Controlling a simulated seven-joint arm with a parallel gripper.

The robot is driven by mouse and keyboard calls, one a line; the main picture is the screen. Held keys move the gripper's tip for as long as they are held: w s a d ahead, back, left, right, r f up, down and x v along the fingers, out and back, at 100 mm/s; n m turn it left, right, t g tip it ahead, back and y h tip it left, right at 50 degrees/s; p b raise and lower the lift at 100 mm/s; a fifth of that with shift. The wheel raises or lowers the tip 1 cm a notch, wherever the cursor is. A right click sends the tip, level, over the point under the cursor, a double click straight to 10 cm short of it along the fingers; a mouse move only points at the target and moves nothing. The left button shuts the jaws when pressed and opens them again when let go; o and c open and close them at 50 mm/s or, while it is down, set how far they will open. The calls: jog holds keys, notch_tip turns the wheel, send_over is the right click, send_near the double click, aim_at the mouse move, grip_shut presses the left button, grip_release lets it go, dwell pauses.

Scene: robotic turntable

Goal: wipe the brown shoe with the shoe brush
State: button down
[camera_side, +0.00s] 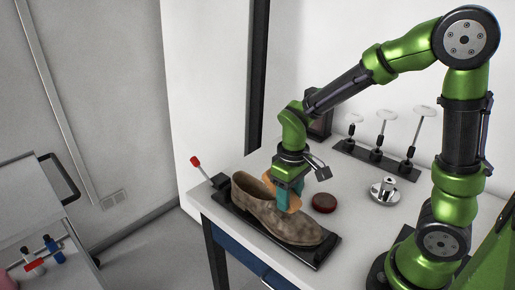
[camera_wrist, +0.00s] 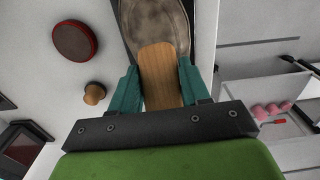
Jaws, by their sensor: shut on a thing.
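The brown shoe (camera_side: 261,204) lies on a black base (camera_side: 324,249) near the table's front left edge. It also shows at the top of the wrist view (camera_wrist: 157,22). My gripper (camera_side: 291,194) is over the middle of the shoe, with its teal fingers pointing down. In the wrist view my gripper (camera_wrist: 161,88) is shut on the shoe brush (camera_wrist: 160,68), whose wooden back lies between the fingers. The brush (camera_side: 294,203) is at the shoe's upper side; its bristles are hidden, and I cannot tell whether they touch the shoe.
A dark red round tin (camera_side: 324,203) lies right of the shoe, and a metal piece (camera_side: 385,190) stands farther right. A rack with several upright tools (camera_side: 376,155) is at the back. A small wooden knob (camera_wrist: 94,93) shows in the wrist view. A red-tipped lever (camera_side: 196,162) stands at left.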

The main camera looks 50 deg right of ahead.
jog(key=w, duration=0.1)
jog(key=w+r, duration=0.1)
jog(key=w, duration=0.1)
jog(key=w+r, duration=0.1)
jog(key=shift+w, duration=0.15)
jog(key=w, duration=0.1)
jog(key=w+f, duration=0.1)
jog(key=w, duration=0.1)
jog(key=w+f, duration=0.1)
jog(key=w, duration=0.1)
jog(key=shift+w, duration=0.15)
jog(key=shift+s+r, duration=0.1)
jog(key=shift+s, duration=1.7)
jog(key=s, duration=0.1)
jog(key=s+r, duration=0.1)
jog(key=s, duration=0.2)
jog(key=shift+r, duration=0.4)
jog(key=shift+s+f, duration=0.35)
jog(key=shift+s, duration=0.3)
jog(key=shift+s+f, duration=0.35)
jog(key=shift+s, duration=0.25)
jog(key=shift+r, duration=4.2)
jog(key=shift+w, duration=0.1)
